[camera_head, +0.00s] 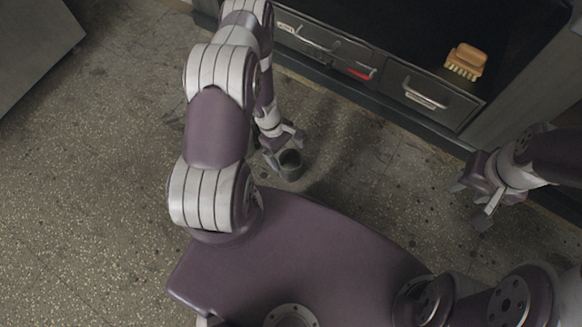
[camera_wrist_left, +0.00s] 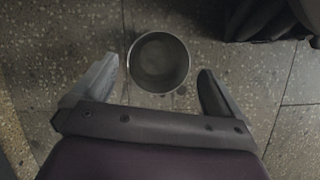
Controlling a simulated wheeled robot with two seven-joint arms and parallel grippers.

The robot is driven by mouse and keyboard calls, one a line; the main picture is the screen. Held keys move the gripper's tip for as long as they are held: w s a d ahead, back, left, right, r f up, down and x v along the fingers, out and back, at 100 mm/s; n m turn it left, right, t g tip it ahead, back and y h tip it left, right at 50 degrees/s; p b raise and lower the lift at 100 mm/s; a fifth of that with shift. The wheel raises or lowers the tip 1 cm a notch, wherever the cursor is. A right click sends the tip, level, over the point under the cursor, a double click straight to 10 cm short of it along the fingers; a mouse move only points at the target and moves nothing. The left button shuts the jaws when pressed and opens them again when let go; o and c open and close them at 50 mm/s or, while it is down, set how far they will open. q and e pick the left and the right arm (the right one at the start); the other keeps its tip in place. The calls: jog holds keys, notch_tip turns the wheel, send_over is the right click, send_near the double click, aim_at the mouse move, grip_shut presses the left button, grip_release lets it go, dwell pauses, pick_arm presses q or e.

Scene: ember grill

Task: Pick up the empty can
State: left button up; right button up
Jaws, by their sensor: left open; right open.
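The empty can (camera_head: 290,166) is a dark grey, open-topped cylinder standing upright on the speckled floor. In the left wrist view the can (camera_wrist_left: 158,62) shows from above, with its hollow inside visible. My left gripper (camera_head: 284,148) is open beside the can. In the left wrist view its two fingers (camera_wrist_left: 158,88) point toward the can, one to each side, and the can lies mostly just beyond the fingertips. Whether they touch it is not clear, but gaps show on both sides. My right gripper (camera_head: 472,202) is open and empty at the right, far from the can.
A grill counter with drawers (camera_head: 425,92) runs along the top right, with handles sticking out. A wooden brush (camera_head: 466,61) lies on its dark top. A grey cabinet (camera_head: 35,40) stands at the top left. The floor around the can is clear, apart from my own base below it.

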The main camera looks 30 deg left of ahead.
aim_at(290, 159)
pick_arm(q)
jog(key=b+x, duration=0.4)
jog(key=x, duration=0.1)
jog(key=shift+d+f, duration=0.2)
jog(key=shift+r, duration=0.15)
jog(key=c, duration=0.9)
